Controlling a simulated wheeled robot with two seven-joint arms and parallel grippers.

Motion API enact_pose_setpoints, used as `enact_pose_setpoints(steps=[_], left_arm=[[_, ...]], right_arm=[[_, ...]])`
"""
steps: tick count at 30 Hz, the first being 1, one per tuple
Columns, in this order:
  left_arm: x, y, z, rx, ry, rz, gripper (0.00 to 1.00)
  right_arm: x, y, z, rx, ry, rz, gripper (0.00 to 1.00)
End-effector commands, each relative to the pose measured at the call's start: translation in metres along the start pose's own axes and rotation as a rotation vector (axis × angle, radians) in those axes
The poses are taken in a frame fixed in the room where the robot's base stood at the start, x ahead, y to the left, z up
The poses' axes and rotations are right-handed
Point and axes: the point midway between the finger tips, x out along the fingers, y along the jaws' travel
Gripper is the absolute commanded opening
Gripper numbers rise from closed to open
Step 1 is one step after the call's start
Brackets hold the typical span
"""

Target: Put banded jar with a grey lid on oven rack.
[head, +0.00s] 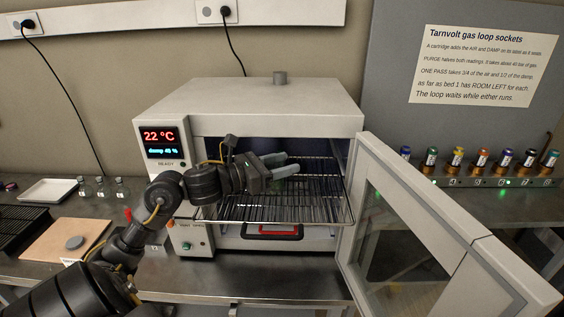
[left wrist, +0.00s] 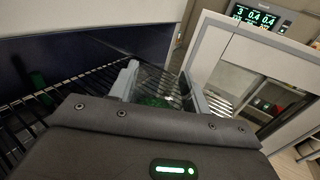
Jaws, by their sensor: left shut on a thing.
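The oven rack (head: 325,200) is a wire shelf pulled partly out of the open oven; its bars also show in the left wrist view (left wrist: 80,88). My left gripper (head: 281,170) reaches over the rack at the oven mouth. In the left wrist view its two pale fingers (left wrist: 160,92) are closed on a clear glass jar (left wrist: 156,84) with something green in it. The jar's band and lid cannot be made out, and in the head view the fingers mostly hide it. I cannot tell whether it touches the rack. My right gripper is not in view.
The oven door (head: 400,230) stands open at the right. Small glass jars (head: 101,186) and a white tray (head: 48,190) stand at the left. A grey disc (head: 74,242) lies on a wooden board (head: 50,243). Coloured cartridges (head: 481,159) line the right wall. The rack's front is clear.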

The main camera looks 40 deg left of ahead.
Motion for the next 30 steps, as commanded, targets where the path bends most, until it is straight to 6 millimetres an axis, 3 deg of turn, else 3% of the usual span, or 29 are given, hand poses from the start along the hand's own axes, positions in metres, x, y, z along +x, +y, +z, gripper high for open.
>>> enact_pose_setpoints(steps=[7, 8, 12, 23, 30], left_arm=[[0.0, 0.0, -0.004, 0.001, -0.001, 0.0, 0.21], [0.0, 0.0, -0.003, 0.0, 0.0, 0.0, 0.52], [0.0, 0.0, -0.002, 0.0, 0.0, 0.0, 0.69], [0.0, 0.0, 0.002, -0.001, 0.0, 0.0, 0.69], [-0.036, 0.0, -0.006, 0.003, 0.003, 0.001, 0.69]], right_arm=[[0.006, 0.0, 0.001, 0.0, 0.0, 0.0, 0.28], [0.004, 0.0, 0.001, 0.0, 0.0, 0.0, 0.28], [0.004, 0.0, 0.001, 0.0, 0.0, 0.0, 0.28], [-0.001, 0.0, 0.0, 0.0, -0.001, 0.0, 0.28], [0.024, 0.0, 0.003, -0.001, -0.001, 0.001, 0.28]])
